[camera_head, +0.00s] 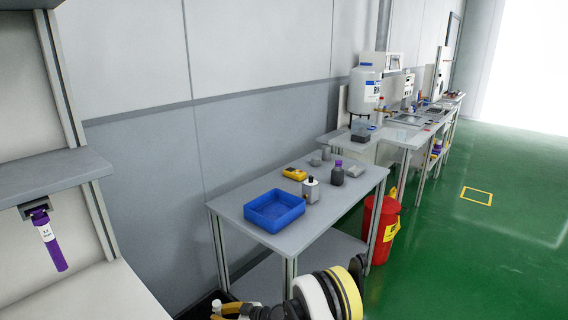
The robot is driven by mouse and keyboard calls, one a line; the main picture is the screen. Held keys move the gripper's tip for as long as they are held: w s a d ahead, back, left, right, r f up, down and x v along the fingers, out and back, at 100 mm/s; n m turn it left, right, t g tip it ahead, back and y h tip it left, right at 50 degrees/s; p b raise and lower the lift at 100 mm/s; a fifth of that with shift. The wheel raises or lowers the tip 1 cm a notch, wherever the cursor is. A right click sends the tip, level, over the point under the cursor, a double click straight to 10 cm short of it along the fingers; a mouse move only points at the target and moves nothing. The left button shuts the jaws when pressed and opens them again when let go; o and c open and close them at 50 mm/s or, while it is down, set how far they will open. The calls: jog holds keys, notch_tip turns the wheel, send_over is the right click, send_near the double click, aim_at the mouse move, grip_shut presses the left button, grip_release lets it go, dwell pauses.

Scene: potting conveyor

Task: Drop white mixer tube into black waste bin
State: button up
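My gripper (222,311) is at the bottom edge of the picture, at the end of my black, yellow and white arm. A small white piece, which looks like the white mixer tube (217,305), stands up between its fingertips. The fingers appear shut on it, though the lower part is cut off by the picture edge. Behind and left of the gripper, a dark rim on the floor looks like the black waste bin (203,302). Most of it is hidden or out of the picture. The tube appears over or in front of this rim; I cannot tell which.
A grey table (330,205) holds a blue tray (274,210), bottles and a yellow meter (294,173). A red bin (381,230) stands at its right end. A purple-labelled tube (50,240) hangs from the shelf (60,172) at left. Green floor at right is clear.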

jog(key=o, duration=0.4)
jog(key=shift+o, duration=0.2)
